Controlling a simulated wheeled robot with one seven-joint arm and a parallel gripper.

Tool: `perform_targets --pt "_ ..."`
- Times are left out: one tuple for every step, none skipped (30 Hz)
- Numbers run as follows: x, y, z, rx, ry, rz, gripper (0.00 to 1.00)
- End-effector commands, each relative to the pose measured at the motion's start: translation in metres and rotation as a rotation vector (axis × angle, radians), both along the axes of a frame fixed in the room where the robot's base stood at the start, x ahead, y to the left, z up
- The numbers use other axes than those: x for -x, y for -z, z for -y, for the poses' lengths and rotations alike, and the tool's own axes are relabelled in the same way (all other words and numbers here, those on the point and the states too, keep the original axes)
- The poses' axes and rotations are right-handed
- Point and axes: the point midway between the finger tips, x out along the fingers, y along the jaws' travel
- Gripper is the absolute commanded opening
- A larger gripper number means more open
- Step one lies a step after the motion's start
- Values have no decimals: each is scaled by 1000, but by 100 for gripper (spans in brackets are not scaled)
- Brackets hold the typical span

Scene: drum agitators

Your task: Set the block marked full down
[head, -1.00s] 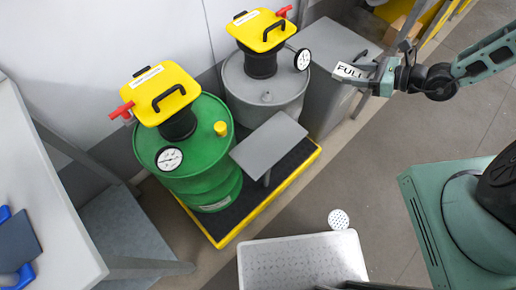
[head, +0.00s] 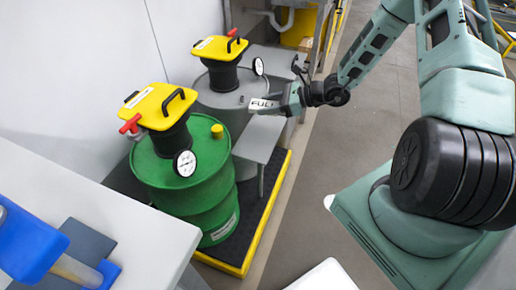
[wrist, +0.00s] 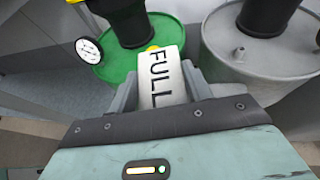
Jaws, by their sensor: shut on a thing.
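The white block marked FULL (head: 264,105) is held between the fingers of my gripper (head: 284,100) in the head view. In the wrist view the block (wrist: 162,75) sits between both fingers of my gripper (wrist: 160,90), its lettering facing the camera. The gripper is shut on it, in the air, in front of the grey drum (head: 222,92) and close over the grey shelf plate (head: 258,138). In the head view I cannot tell how far the block is from the plate.
The green drum (head: 170,180) with a yellow-topped agitator (head: 160,105) and dial gauge (head: 185,163) stands left of the plate. The drums share a yellow-edged black pallet (head: 270,200). A grey table (head: 100,215) with blue items is at lower left. Floor (head: 365,130) is open to the right.

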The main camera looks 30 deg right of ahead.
Motion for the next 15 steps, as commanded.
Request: perform_targets --pt "-8 23 6 4 13 5 27" --pt "-12 26 10 4 22 6 27" --pt "-17 32 14 4 33 6 27" --pt "-22 36 17 5 41 6 27" --pt "-25 39 21 4 50 5 27" --pt "-31 44 25 5 62 6 27" --pt "-35 47 28 6 70 6 27" --pt "-38 50 31 4 78 6 27" --pt "-44 54 34 4 89 6 27" --pt "-47 57 37 3 96 7 27" --pt "-51 59 40 4 105 7 27" --pt "-56 63 44 4 117 6 27" --pt "-59 64 46 5 124 7 27" --pt "-63 66 48 4 131 6 27" --pt "-67 68 50 3 140 7 27"
